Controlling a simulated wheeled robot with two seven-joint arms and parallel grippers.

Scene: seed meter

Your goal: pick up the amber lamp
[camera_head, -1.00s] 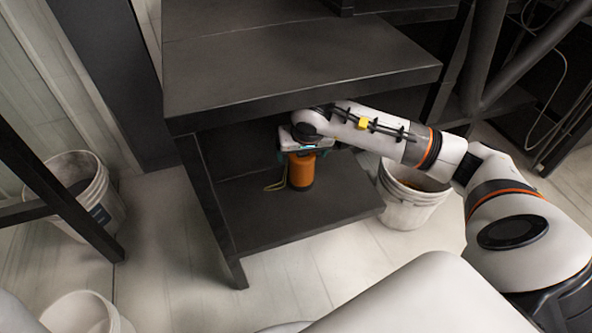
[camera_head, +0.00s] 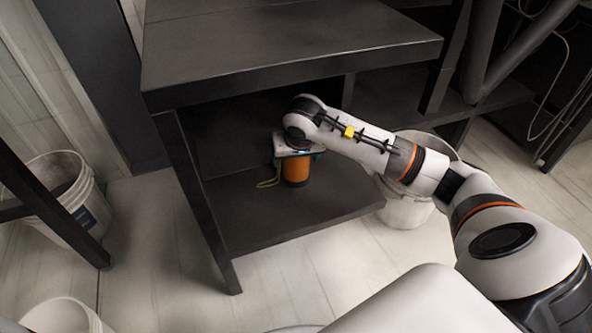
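The amber lamp (camera_head: 296,171) is an orange cylinder with a thin yellow cord loop at its left. It stands upright on the lower shelf (camera_head: 262,213) of the dark workbench. My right gripper (camera_head: 297,156) is at the lamp's top, reaching in under the upper surface. The wrist hides the lamp's upper part and the fingers, so I cannot tell whether they are closed on it. My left gripper is not in the camera_head view.
The thick workbench top (camera_head: 290,45) overhangs the lower shelf. A white bucket (camera_head: 405,209) stands right of the shelf, partly behind my arm. Other white buckets stand at the left (camera_head: 85,200) and lower left (camera_head: 62,318). Open floor lies in front of the shelf.

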